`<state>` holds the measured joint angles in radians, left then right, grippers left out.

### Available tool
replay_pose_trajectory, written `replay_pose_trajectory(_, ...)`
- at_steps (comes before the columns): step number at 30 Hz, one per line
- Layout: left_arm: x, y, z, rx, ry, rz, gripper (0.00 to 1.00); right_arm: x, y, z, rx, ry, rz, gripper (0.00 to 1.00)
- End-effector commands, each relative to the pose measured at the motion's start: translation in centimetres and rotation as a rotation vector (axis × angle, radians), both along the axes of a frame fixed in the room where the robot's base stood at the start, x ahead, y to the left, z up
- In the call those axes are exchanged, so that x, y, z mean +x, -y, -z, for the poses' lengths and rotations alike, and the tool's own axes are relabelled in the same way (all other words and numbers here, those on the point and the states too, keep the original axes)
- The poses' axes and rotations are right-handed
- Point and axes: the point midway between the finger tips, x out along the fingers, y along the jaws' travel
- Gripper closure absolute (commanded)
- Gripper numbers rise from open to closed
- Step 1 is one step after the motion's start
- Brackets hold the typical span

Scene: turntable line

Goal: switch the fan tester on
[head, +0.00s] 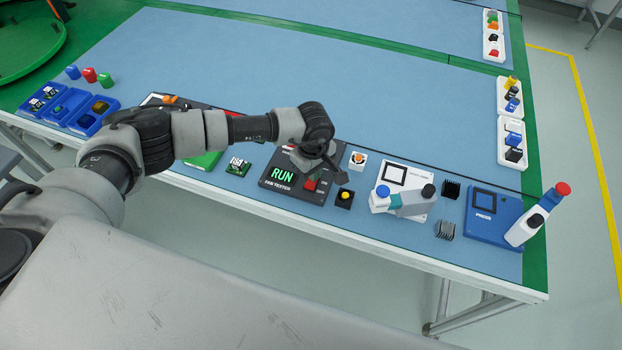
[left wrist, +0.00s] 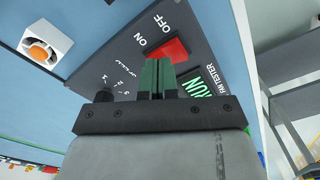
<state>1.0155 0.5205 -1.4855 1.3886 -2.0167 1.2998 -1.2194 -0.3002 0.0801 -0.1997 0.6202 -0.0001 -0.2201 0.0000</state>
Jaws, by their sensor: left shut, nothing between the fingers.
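The fan tester (head: 314,198) is a dark panel near the front edge of the table. Its display (head: 282,175) is lit green and reads RUN. Its red switch (head: 310,184) also shows in the left wrist view (left wrist: 167,51), beside the ON and OFF labels; the fingers hide part of it. My left gripper (head: 331,171) is shut and empty, low over the tester. In the left wrist view its fingertips (left wrist: 159,66) are right at the switch; I cannot tell whether they touch it. A dark knob (left wrist: 103,96) is partly hidden by the gripper. My right gripper is not in view.
A small white fan with an orange hub (head: 357,160) stands right of the tester. A blue press (head: 490,235) is further right, blue trays (head: 92,115) at left. The middle of the table is clear.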

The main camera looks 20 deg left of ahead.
Motion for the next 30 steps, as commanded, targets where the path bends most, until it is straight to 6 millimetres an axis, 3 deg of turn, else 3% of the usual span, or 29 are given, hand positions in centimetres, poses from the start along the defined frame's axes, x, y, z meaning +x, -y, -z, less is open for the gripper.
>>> replay_pose_trajectory(21, 0.0, 0.0, -6.1, -0.002, 0.001, 0.0, 1.0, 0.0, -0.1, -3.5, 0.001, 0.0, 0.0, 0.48)
replay_pose_trajectory(30, 0.0, 0.0, -6.3, -0.001, 0.001, 0.0, 1.0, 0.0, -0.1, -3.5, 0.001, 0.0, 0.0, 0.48)
